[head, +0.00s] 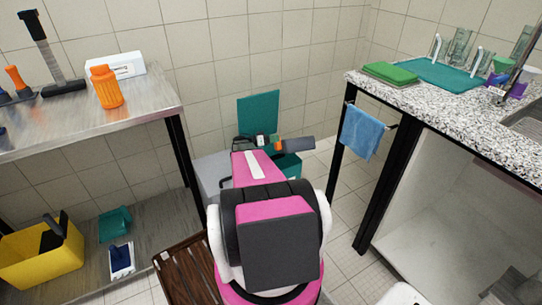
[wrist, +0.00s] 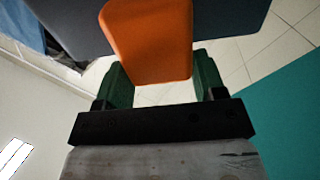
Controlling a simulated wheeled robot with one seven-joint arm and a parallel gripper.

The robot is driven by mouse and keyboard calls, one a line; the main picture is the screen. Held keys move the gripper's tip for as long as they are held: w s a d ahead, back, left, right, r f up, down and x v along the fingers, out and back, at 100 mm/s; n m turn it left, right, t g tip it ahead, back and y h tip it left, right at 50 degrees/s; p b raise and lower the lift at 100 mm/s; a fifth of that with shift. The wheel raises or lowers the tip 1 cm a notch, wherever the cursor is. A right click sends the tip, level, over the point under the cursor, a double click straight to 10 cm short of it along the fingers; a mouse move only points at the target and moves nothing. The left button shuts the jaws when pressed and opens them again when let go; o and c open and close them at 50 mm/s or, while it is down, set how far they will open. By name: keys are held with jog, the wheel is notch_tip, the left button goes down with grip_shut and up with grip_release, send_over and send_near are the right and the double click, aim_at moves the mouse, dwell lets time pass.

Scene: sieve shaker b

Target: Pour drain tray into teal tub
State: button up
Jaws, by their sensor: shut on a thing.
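The drain tray, a dark grey piece (head: 298,143) with an orange handle (wrist: 148,42), is at the end of my arm in the head view. My gripper (wrist: 162,76) has its green fingers on both sides of the orange handle and is shut on it. The dark grey part (wrist: 228,25) lies beyond the handle in the wrist view. The teal tub (head: 291,168) is low behind my arm, just below the grey part, mostly hidden. A teal upright panel (head: 258,112) stands behind it, perhaps its lid. Teal (wrist: 285,125) also fills the wrist view's right side. Any tray contents are hidden.
A metal bench (head: 100,123) with an orange bottle (head: 107,88) stands at left, with a yellow bin (head: 40,255) on its lower shelf. A speckled counter (head: 450,105) with a hanging blue towel (head: 366,131) stands at right. A brown slatted piece (head: 185,270) is near my base.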

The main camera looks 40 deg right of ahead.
jog(key=shift+w+a+r+n, duration=0.15)
jog(key=shift+w+a+n, duration=0.3)
jog(key=shift+a, duration=0.2)
jog(key=shift+w+a+r+n, duration=0.15)
jog(key=shift+w+a+n, duration=0.3)
jog(key=shift+a, duration=0.2)
jog(key=shift+r+n+p, duration=0.2)
jog(key=shift+n+p, duration=0.1)
jog(key=shift+n, duration=0.5)
dwell(0.3)
jog(key=shift+w+d+f+n+p, duration=0.1)
jog(key=shift+w+f+n+p, duration=0.15)
jog(key=shift+f+n, duration=0.5)
jog(key=shift+w+d+f+n+p, duration=0.1)
jog(key=shift+f+n+p, duration=0.25)
jog(key=shift+n, duration=0.7)
dwell(1.4)
jog(key=shift+w+d+r+n, duration=0.1)
jog(key=shift+w+d+n, duration=0.15)
jog(key=shift+w+n, duration=0.5)
dwell(0.6)
jog(key=shift+w+f+n, duration=0.1)
jog(key=shift+f+n, duration=0.35)
jog(key=shift+n, duration=0.3)
dwell(0.3)
